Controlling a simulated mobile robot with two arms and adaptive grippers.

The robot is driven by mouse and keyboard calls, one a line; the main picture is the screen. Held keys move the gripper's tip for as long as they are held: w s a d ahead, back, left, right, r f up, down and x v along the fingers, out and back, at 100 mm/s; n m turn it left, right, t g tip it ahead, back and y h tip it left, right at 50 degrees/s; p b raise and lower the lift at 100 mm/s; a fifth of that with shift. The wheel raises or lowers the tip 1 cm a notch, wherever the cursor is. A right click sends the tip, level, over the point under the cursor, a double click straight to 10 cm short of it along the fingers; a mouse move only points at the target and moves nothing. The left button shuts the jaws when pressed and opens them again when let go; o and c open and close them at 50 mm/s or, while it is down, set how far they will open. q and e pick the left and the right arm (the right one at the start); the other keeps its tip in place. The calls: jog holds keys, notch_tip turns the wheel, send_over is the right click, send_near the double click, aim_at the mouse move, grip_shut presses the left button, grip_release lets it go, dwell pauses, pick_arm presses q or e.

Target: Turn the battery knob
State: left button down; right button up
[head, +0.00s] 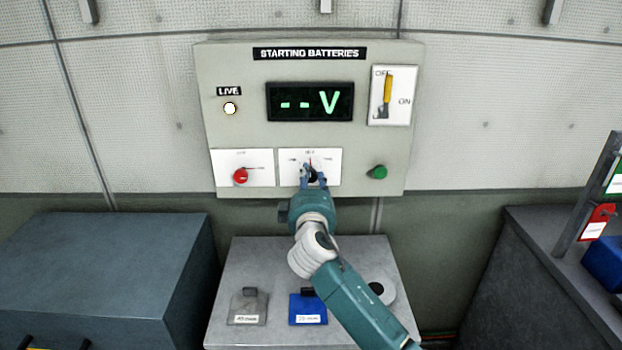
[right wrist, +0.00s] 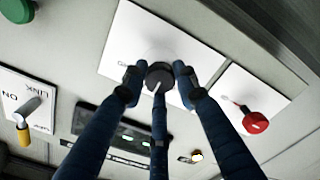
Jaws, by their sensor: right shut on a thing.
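The starting batteries panel (head: 233,75) is a pale box on the wall. A black knob (right wrist: 160,76) sits on a white plate (right wrist: 135,35) at its lower middle, with a white pointer line on its face. My right gripper (head: 313,174) is at this knob in the head view. In the right wrist view, the gripper's fingers (right wrist: 158,78) are shut around the knob, touching its sides. The fingers hide most of the knob in the head view. The panel display (head: 310,101) reads "-- V" in green. My left gripper is in neither view.
A red knob (head: 240,176) is left of the black knob and a green button (head: 377,172) is right. A yellow-handled switch (head: 387,90) is upper right, a lit lamp (head: 230,108) upper left. Below are a grey stand (head: 255,262) with tags and a dark cabinet (head: 110,255).

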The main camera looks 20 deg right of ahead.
jog(key=shift+a+r, duration=0.1)
jog(key=shift+r, duration=0.2)
jog(key=o, duration=1.1)
jog(key=shift+o, duration=0.2)
jog(key=shift+a+f, duration=0.1)
jog(key=shift+f, duration=0.05)
jog(key=shift+s+f, duration=0.15)
jog(key=shift+s, duration=0.2)
jog(key=v, duration=1.1)
jog(key=shift+s+a, duration=0.1)
jog(key=shift+a, duration=0.05)
